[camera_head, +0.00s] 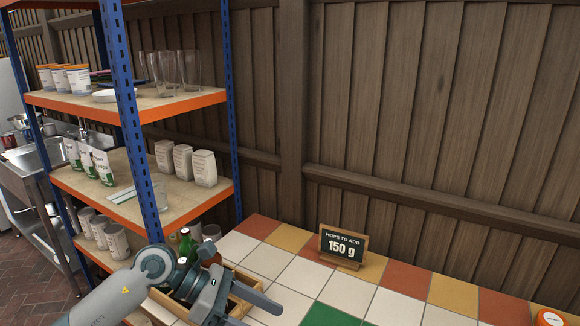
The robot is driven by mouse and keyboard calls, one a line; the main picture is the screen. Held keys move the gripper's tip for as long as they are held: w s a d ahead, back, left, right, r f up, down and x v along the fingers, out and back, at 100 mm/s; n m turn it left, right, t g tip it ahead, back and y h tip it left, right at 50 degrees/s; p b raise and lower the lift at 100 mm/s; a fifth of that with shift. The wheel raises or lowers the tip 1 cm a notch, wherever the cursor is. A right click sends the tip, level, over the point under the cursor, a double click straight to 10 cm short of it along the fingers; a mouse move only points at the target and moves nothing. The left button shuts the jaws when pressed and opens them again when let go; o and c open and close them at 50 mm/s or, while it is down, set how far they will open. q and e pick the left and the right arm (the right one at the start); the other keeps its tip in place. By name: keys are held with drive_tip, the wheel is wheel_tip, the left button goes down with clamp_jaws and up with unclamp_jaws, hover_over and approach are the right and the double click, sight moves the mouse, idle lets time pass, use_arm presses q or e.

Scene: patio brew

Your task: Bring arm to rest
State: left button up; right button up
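My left arm comes in from the lower left, and its gripper (260,315) is over the near left part of the tiled counter, in front of a wooden crate (240,275). One finger points to the lower right; the other shows partly at the bottom edge, apart from it. I see nothing held between them. The arm and gripper hide part of the crate. My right gripper is not in view.
A blue and orange shelf (190,201) with glasses, bags and tubs stands at the left. Green bottles (187,244) stand in the crate. A small sign (342,246) reading "150 g" stands on the tiled counter (345,293). A white-lidded orange tub (550,318) is at the lower right.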

use_arm(q)
drive_tip(key=s+d+r+n+h, duration=0.2)
drive_tip(key=d+r+h, duration=0.3)
drive_tip(key=w+a+r+n+t+h, duration=0.4)
drive_tip(key=r+n+t, duration=0.4)
drive_tip(key=n+t, duration=0.75)
drive_tip(key=a+f+n+t+y, duration=0.3)
drive_tip(key=a+f+n+y, duration=1.6)
drive_tip(key=n, duration=0.6)
drive_tip(key=s+a+f+n+g+y, duration=0.15)
drive_tip(key=s+f+n+g, duration=0.5)
drive_tip(key=s+f, duration=0.65)
drive_tip(key=s+d+f+n+g, duration=0.1)
drive_tip(key=s+f+g, duration=0.3)
drive_tip(key=s, duration=0.4)
drive_tip(key=s+f+g, duration=0.4)
drive_tip(key=s+f, duration=0.1)
drive_tip(key=s, duration=0.2)
drive_tip(key=w+d+f+t, duration=0.1)
drive_tip(key=w+f, duration=0.1)
drive_tip(key=f, duration=0.9)
drive_tip(key=w+d+f, duration=0.2)
drive_tip(key=f, duration=0.9)
drive_tip(key=s+f, duration=0.4)
drive_tip(key=f, duration=0.4)
drive_tip(key=s+f+t+h, duration=0.1)
drive_tip(key=s+f, duration=0.3)
drive_tip(key=f, duration=0.5)
drive_tip(key=shift+d+m, duration=0.25)
drive_tip(key=shift+m, duration=0.05)
